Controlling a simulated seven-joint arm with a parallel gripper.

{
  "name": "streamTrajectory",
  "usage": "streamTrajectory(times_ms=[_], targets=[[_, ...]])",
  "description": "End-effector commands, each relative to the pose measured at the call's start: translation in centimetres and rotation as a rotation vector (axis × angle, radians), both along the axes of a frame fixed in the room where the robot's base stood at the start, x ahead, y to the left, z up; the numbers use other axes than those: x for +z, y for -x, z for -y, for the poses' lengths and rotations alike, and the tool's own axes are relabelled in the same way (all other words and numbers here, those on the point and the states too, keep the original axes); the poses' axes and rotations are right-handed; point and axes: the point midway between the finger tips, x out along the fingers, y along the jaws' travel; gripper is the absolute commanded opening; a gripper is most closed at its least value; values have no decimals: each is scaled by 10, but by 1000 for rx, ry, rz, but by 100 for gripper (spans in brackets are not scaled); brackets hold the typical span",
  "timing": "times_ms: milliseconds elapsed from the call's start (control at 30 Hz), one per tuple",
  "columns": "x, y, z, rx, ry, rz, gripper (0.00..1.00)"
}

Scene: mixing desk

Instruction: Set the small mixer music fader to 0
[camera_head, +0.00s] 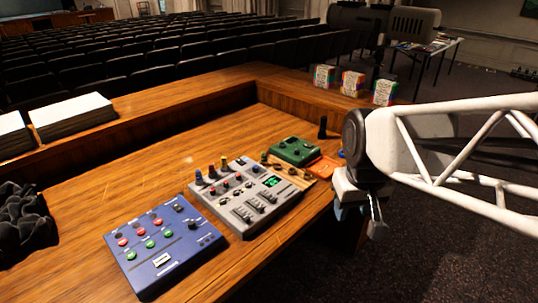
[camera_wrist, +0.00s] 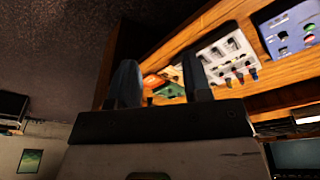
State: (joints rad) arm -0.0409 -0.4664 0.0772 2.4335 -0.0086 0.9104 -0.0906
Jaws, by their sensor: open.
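A grey mixer (camera_head: 226,204) lies on the wooden desk, with several coloured knobs, a green display and a few faders (camera_head: 257,207) at its front right. The fader labels are too small to read, so I cannot tell which one is music. The grey mixer (camera_wrist: 226,50) also shows in the wrist view, beyond the fingers. My gripper (camera_head: 358,214) is open and empty, off to the right of the desk edge and apart from the mixer. In the wrist view my gripper (camera_wrist: 160,75) shows two dark fingers spread apart with nothing between them.
A blue panel (camera_head: 160,243) lies left of the mixer. A green box (camera_head: 294,150) and an orange item (camera_head: 324,167) lie to its right. Paper stacks (camera_head: 84,116), black cloth (camera_head: 22,222) and colourful boxes (camera_head: 352,83) surround the work area. Bare desk lies behind the mixer.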

Motion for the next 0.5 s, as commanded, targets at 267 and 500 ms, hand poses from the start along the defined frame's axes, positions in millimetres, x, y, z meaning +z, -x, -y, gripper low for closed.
streamTrajectory(times_ms=[267, 500], targets=[[-9, -56, -17, 104, 13, -33, 45], [-21, -103, -34, 192, 23, -57, 45]])
